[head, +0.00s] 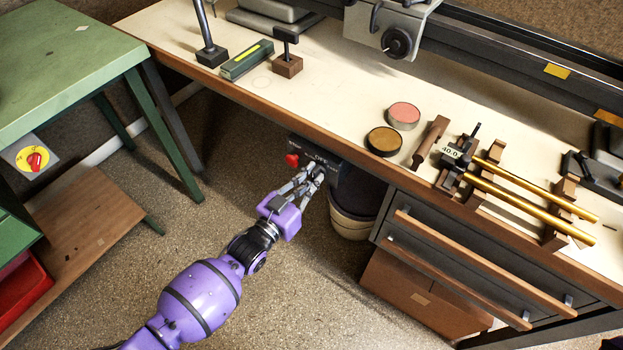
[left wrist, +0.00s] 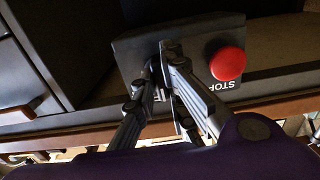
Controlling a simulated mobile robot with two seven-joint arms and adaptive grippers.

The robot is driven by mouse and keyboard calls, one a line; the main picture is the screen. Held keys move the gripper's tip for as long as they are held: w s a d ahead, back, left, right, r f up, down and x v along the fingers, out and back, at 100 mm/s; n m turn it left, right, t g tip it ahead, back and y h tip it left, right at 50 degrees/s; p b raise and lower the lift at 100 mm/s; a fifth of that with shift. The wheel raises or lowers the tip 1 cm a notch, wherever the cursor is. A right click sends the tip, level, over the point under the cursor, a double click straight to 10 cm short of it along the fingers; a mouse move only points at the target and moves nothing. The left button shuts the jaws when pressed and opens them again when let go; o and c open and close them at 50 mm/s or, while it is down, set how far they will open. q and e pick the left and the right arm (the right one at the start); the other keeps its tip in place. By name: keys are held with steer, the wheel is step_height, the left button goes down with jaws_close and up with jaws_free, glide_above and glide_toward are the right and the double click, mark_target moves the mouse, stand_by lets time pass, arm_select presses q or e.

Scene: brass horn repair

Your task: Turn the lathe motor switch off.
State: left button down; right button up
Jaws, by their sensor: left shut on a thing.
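The lathe motor switch is on a dark box (head: 331,158) under the bench's front edge, with white lettering that reads OFF. A red button (head: 291,160) sits at the box's left end. In the left wrist view the box (left wrist: 140,48) appears upside down, with the red button (left wrist: 228,64) beside the word STOP. My left gripper (head: 318,173) reaches the front of the box, right of the red button. Its fingertips (left wrist: 167,55) are close together and shut on the switch's handle, which they mostly hide. I cannot tell which way the handle points.
The wooden-edged bench (head: 350,80) overhangs the box. A drawer cabinet (head: 400,250) stands to the right, and a bin (head: 350,222) is behind my gripper. A green table (head: 60,60) and a red rotary switch (head: 34,161) are at the left. The floor between is free.

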stand_by(0.4)
arm_select(q)
steer(key=c, duration=1.8)
jaws_free()
steer(key=shift+s, duration=0.1)
steer(key=v, duration=1.2)
